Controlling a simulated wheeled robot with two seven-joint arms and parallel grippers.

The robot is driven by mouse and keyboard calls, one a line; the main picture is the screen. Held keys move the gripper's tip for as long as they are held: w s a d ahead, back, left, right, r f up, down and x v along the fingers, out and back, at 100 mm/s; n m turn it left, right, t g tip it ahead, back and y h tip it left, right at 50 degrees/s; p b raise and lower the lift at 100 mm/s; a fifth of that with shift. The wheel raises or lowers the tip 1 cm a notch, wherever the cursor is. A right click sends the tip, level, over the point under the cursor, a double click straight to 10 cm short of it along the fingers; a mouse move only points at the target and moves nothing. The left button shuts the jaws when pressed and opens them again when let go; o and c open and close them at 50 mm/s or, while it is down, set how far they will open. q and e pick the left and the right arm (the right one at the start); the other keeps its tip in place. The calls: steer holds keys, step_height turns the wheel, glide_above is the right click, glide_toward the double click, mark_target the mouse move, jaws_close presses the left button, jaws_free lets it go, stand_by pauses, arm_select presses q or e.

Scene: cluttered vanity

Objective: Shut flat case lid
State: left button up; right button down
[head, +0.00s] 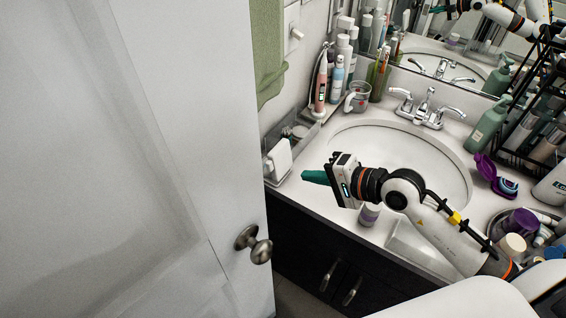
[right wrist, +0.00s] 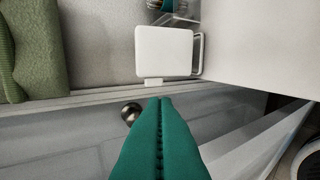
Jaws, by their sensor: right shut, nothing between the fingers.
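A white flat case (head: 279,159) is at the left end of the counter, beside the wall. Its broad white panel stands tilted up in the head view. In the right wrist view the white panel (right wrist: 163,50) shows face-on with a small tab on its near edge, and a thin pale frame shows along its right side. My right gripper (head: 306,176) is shut and empty, with its teal fingers pointing left toward the case. In the right wrist view the closed fingertips (right wrist: 160,101) are just below the tab, apparently apart from it. My left gripper is not in view.
A white door (head: 130,150) with a round knob (head: 254,244) fills the left. The sink (head: 400,155) lies under my right arm. Bottles and a pink toothbrush (head: 321,85) stand behind the case. A small bottle (head: 370,213) stands below my wrist. A green towel (head: 268,50) hangs above.

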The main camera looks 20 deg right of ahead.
mark_target(272, 166)
steer(key=p+x, duration=0.1)
steer(key=x, duration=0.5)
steer(key=r+p+x, duration=0.1)
steer(key=x, duration=0.1)
steer(key=shift+w+a+f+p, duration=0.15)
steer(key=shift+w+a+p, duration=0.2)
steer(key=shift+w, duration=0.2)
steer(key=shift+d, duration=0.15)
